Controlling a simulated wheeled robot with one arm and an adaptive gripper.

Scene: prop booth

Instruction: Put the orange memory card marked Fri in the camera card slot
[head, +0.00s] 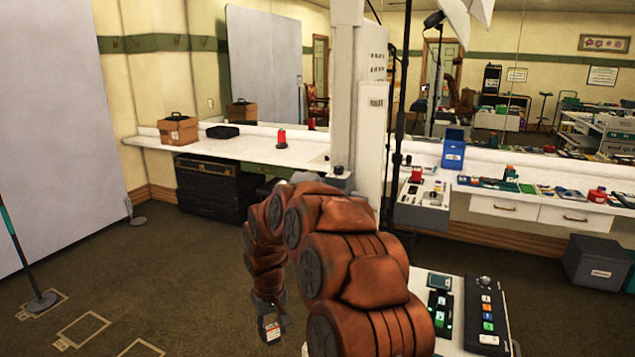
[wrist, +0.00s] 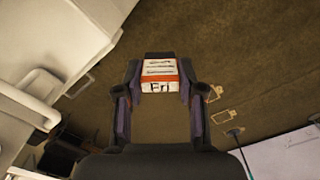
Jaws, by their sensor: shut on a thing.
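My gripper (head: 268,304) hangs low at the end of my arm, in front of the brown carpet. It is shut on the memory card (head: 271,330), which has orange edges and a white label. In the wrist view the card (wrist: 159,75) sits between the two fingertips (wrist: 158,66), its label reading "Fri" and facing the camera. I cannot make out a camera card slot for certain. Part of the white stand at lower right is hidden behind my arm.
A white stand at lower right carries a dark device with green lights (head: 439,308) and a black panel with coloured labels (head: 487,315). The long white counter (head: 258,150) runs along the wall. Open carpet (head: 170,265) lies at left, with taped outlines (head: 83,329).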

